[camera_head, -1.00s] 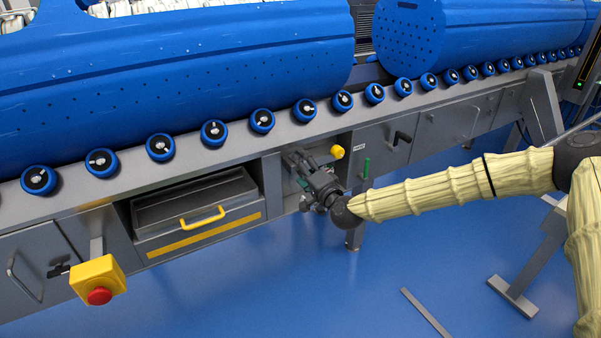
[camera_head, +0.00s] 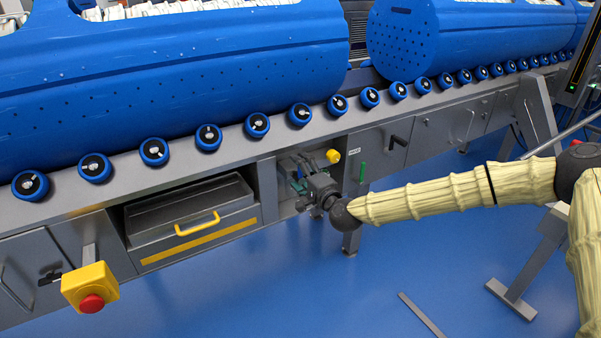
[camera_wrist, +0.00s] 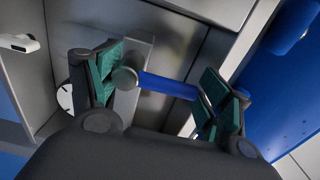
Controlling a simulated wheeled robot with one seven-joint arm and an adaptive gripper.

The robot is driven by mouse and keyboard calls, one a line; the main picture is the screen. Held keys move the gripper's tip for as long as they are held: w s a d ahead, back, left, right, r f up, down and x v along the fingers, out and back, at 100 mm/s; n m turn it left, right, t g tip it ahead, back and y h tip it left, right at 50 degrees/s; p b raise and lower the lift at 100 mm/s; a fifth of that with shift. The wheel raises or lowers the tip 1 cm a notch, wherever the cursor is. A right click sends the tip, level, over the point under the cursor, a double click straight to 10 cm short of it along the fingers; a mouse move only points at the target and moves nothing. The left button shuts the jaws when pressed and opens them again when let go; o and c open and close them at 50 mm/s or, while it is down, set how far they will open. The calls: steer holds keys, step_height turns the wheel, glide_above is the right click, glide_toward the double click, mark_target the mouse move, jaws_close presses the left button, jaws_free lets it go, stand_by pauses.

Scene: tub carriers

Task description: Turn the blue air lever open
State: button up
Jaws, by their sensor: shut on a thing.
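The blue air lever (camera_wrist: 168,86) is a short blue bar running from a grey round pivot (camera_wrist: 124,80). It lies across the gap between the teal-padded fingers of my gripper (camera_wrist: 160,88) in the wrist view. The far end of the lever meets the right finger pads, and the pivot end is beside the left pads. My gripper is shut on the lever. In the head view my gripper (camera_head: 294,172) reaches into a recess in the grey machine front, and it hides the lever there.
A drawer with a yellow handle (camera_head: 197,223) is to the left. A red stop button (camera_head: 91,303) juts out at lower left.

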steer(key=o, duration=1.4)
steer(key=shift+w+a+r, duration=0.1)
steer(key=shift+a+r, duration=0.05)
steer(key=shift+r, duration=0.25)
steer(key=shift+f, duration=0.1)
steer(key=shift+f, duration=0.1)
steer(key=v, duration=1.2)
